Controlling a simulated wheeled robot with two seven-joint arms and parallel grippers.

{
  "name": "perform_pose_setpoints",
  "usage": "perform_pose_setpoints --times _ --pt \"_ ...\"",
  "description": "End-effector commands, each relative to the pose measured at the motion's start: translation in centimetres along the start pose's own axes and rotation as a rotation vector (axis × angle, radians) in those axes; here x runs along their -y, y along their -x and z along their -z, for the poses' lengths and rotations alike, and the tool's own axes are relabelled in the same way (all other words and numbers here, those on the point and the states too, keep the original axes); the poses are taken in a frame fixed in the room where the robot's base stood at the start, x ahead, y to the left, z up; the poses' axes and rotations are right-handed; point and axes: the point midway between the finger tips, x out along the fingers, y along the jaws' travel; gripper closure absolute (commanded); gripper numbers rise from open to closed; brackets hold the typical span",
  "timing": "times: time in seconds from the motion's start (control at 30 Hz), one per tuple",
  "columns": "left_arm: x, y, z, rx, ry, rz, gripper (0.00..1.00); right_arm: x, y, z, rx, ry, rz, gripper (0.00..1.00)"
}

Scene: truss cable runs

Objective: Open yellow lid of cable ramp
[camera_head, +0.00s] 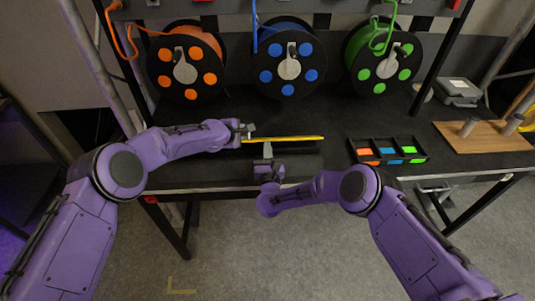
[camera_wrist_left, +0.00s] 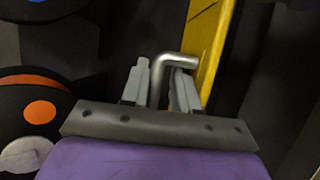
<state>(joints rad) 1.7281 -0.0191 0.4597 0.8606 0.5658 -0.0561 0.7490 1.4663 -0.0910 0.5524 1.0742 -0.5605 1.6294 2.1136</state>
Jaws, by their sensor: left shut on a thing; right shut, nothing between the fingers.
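The yellow lid (camera_head: 290,138) shows as a thin yellow strip along the black cable ramp (camera_head: 300,149) on the dark table. It also shows in the left wrist view (camera_wrist_left: 208,42) as a yellow bar. My left gripper (camera_head: 249,130) is at the lid's left end. In the left wrist view its fingers (camera_wrist_left: 160,88) are shut on a bent metal handle (camera_wrist_left: 178,61) beside the yellow bar. My right gripper (camera_head: 267,151) is shut and empty at the ramp's front side, below the strip. I cannot tell whether it touches the ramp, or how far the lid is raised.
Orange (camera_head: 186,62), blue (camera_head: 289,62) and green (camera_head: 380,60) cable reels stand behind the ramp. A black tray (camera_head: 388,151) with coloured pieces lies to the right. A wooden board (camera_head: 487,133) and a grey case (camera_head: 457,92) are farther right.

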Motion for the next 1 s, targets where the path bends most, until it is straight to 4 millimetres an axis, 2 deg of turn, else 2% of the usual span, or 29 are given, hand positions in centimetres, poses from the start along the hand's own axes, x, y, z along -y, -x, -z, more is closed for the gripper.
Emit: perform_pose_setpoints --times 0.03,0.17,0.27,0.37,0.7,0.87,0.93,0.97,1.0 --pt "0.7 -0.1 0.0 0.001 0.000 0.011 0.77 0.0 -0.2 -0.3 0.007 0.000 0.001 1.00" --pt "0.7 0.1 0.1 0.000 0.002 0.012 0.77 0.0 -0.2 -0.3 0.007 -0.001 0.001 1.00" --pt "0.7 1.0 0.3 -0.002 0.005 0.013 0.77 0.0 -0.2 -0.3 0.007 -0.001 0.002 1.00" --pt "0.5 2.6 0.1 0.003 0.005 0.009 0.77 0.0 -0.3 -0.3 0.008 -0.001 0.002 1.00" --pt "0.1 9.8 0.0 0.001 0.002 0.001 0.77 0.1 -0.1 -0.1 0.004 0.000 0.002 1.00" --pt "0.0 11.7 -0.1 0.000 -0.002 0.001 0.77 0.0 -0.1 -0.1 0.002 0.000 0.001 1.00" --pt "0.7 11.8 0.0 0.000 0.001 0.010 0.77 0.0 0.0 0.0 0.002 0.000 0.001 1.00" --pt "1.4 11.6 -0.1 0.002 0.001 0.022 0.77 0.0 0.0 0.0 0.002 0.000 0.001 1.00" --pt "2.9 11.1 0.0 -0.002 -0.005 0.048 0.77 0.0 0.0 0.0 0.002 0.000 0.001 1.00"
